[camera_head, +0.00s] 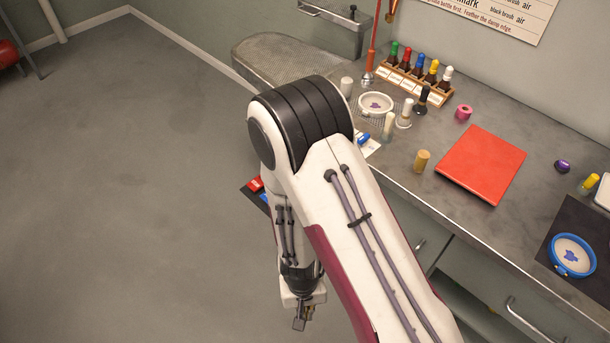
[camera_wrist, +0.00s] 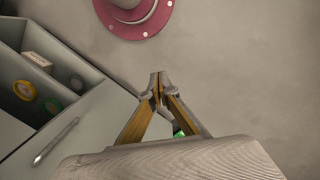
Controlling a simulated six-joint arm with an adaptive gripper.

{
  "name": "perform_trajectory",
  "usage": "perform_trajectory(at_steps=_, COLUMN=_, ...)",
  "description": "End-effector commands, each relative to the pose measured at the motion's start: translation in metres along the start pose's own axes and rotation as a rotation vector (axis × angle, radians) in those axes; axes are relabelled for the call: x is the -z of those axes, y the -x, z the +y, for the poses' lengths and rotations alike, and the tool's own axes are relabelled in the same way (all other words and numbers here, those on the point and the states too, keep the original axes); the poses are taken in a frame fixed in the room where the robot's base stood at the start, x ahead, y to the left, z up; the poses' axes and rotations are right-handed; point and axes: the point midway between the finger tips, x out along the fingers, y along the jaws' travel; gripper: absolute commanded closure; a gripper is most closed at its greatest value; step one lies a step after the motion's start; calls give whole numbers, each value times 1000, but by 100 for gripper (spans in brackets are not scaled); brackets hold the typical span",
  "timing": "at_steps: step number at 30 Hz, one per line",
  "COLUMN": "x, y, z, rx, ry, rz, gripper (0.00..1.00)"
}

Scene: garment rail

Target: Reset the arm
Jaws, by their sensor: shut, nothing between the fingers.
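My gripper (camera_head: 301,318) hangs low at the end of my bent arm, over the floor in front of the counter. In the head view it is small and partly hidden under its own wrist. In the wrist view my gripper (camera_wrist: 157,82) shows its two fingers drawn together at the tips, with nothing between them.
The counter (camera_head: 400,165) carries a red board (camera_head: 481,165), a bottle rack (camera_head: 416,77), a white dish (camera_head: 376,104) and a blue-rimmed dish (camera_head: 572,256). An open drawer (camera_wrist: 50,75) is at left in the wrist view. The floor (camera_head: 120,200) at left is clear.

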Motion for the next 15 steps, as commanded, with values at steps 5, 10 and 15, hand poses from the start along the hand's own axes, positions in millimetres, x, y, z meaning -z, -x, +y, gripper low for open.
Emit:
perform_trajectory(at_steps=5, x=1, y=36, z=-8, rx=62, ry=6, rz=-21, gripper=100)
perform_trajectory(at_steps=10, x=-1, y=70, z=-11, rx=106, ry=16, rz=-40, gripper=100)
perform_trajectory(at_steps=15, x=-5, y=102, z=-9, rx=138, ry=27, rz=-53, gripper=100)
